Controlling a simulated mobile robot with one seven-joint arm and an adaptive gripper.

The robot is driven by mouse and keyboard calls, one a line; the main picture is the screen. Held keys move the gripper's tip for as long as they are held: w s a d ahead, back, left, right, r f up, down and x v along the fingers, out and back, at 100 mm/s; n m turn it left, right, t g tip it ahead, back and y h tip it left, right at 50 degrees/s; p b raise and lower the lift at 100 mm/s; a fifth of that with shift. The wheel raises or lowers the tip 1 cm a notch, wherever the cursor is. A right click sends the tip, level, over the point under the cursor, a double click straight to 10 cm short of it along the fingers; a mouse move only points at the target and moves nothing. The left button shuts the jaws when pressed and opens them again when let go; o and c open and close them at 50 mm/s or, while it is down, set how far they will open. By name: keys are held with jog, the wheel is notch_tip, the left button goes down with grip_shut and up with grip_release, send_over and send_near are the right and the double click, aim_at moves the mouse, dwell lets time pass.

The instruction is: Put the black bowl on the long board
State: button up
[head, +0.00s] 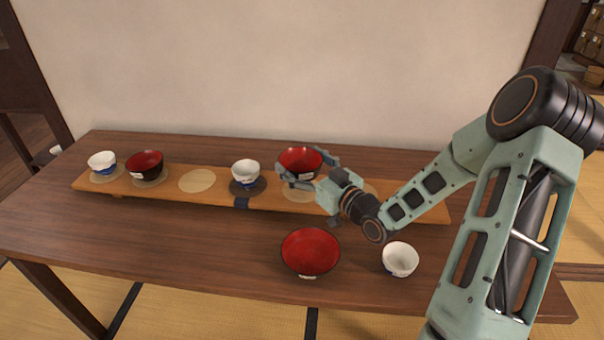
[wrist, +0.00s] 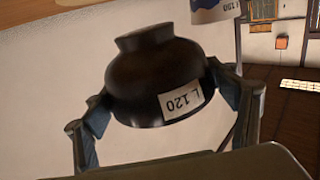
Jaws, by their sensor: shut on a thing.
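My gripper (head: 308,172) is shut on a black bowl (head: 300,161) with a red inside. The wrist view shows this bowl (wrist: 155,75) upside down between the two fingers, with a white label reading "L 120". Its foot is clear of any surface there, so it is held above the long board (head: 220,199). In the head view it is over or just behind a pale round spot (head: 298,193) on the board. The fingers and wrist hide part of the board's right side.
On the board stand a white-and-blue bowl (head: 102,164), a red-lined dark bowl (head: 146,164) and another white bowl (head: 246,173). A pale spot (head: 197,180) is empty. In front, on the table (head: 180,250), stand a red-lined bowl (head: 310,250) and a white bowl (head: 400,259).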

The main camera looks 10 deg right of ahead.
aim_at(295, 165)
jog(key=shift+w+d+f+b, duration=0.1)
jog(key=shift+w+f+b, duration=0.1)
jog(key=shift+f, duration=0.75)
jog(key=shift+w+d+f+b, duration=0.1)
jog(key=shift+f+b, duration=0.05)
jog(key=shift+f, duration=0.8)
jog(key=shift+s+f, duration=0.1)
jog(key=shift+f, duration=0.05)
jog(key=o, duration=1.2)
jog(key=shift+s+d, duration=0.15)
jog(key=shift+s, duration=0.05)
jog(key=v, duration=1.1)
jog(key=shift+s+p, duration=0.25)
jog(key=shift+p, duration=0.05)
